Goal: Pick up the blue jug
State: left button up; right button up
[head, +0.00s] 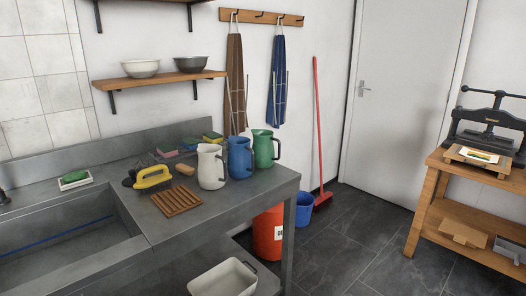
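The blue jug (240,158) stands upright on the grey counter (239,192), near its right end. A white jug (211,167) stands close to its left and a green jug (263,148) close to its right. Neither of my grippers shows in the head view.
A sink (62,246) is at the left. A red bin (268,234) and a blue bucket (304,210) stand below.

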aim_at(241, 157)
jog(key=i+l+u, duration=0.1)
jog(key=u, duration=0.4)
jog(key=l+u, duration=0.15)
jog(key=u, duration=0.3)
jog(key=i+l+u, duration=0.1)
jog(key=l+u, duration=0.4)
jog(key=l, duration=0.25)
jog(key=i+l+u, duration=0.2)
jog(key=l, duration=0.6)
jog(key=k+j, duration=0.05)
jog(key=k, duration=0.05)
